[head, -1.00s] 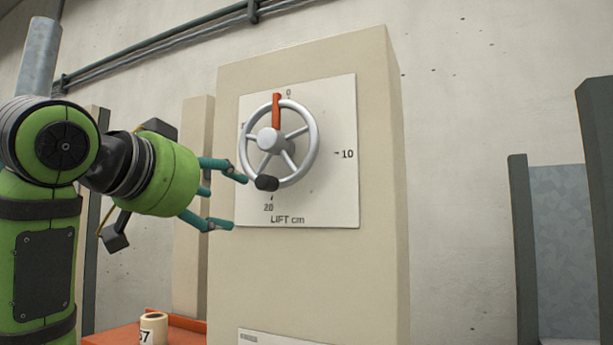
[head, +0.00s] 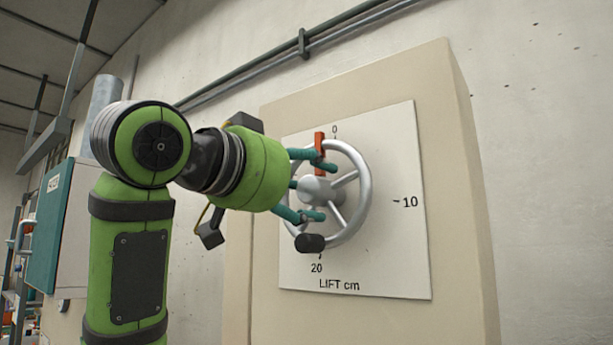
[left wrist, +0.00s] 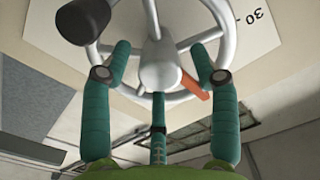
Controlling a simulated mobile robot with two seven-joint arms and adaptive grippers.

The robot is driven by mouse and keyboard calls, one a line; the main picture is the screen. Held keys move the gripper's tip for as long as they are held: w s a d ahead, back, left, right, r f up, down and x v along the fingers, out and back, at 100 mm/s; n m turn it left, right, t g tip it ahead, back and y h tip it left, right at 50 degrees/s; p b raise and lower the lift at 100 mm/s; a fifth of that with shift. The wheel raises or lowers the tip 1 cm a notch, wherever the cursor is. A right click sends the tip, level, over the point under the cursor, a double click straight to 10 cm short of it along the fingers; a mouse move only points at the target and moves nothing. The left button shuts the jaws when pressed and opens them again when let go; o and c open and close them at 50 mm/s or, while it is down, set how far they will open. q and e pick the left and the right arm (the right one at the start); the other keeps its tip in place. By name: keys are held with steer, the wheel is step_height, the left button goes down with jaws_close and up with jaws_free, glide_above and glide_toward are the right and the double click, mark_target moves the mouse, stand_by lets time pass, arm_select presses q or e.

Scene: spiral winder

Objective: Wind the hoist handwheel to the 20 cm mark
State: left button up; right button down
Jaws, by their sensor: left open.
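The silver handwheel (head: 366,200) is mounted on a white dial plate (head: 395,255) marked 0 at the top, 10 at the right and 20 at the bottom, with "LIFT cm" below. Its red spoke (head: 319,141) points up, close to the 0. Its black knob (head: 311,243) is at the lower rim, just above the 20. My left gripper (head: 322,187) is open at the wheel's left side, its fingers above and below the hub. In the left wrist view, the fingers spread on either side of the hub (left wrist: 158,66); contact is unclear. My right gripper is not in view.
The plate is on a beige housing (head: 462,200) against a concrete wall. A dark pipe (head: 345,30) runs along the wall above. A teal and grey cabinet (head: 50,225) is at the far left. The space right of the housing looks clear.

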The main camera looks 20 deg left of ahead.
arm_select(q)
steer(key=shift+s+a+r, duration=0.1)
steer(key=shift+s, duration=0.25)
steer(key=shift+c, duration=0.8)
steer(key=c, duration=0.7)
jaws_close()
steer(key=shift+s+a+r, duration=0.1)
steer(key=shift+r, duration=0.05)
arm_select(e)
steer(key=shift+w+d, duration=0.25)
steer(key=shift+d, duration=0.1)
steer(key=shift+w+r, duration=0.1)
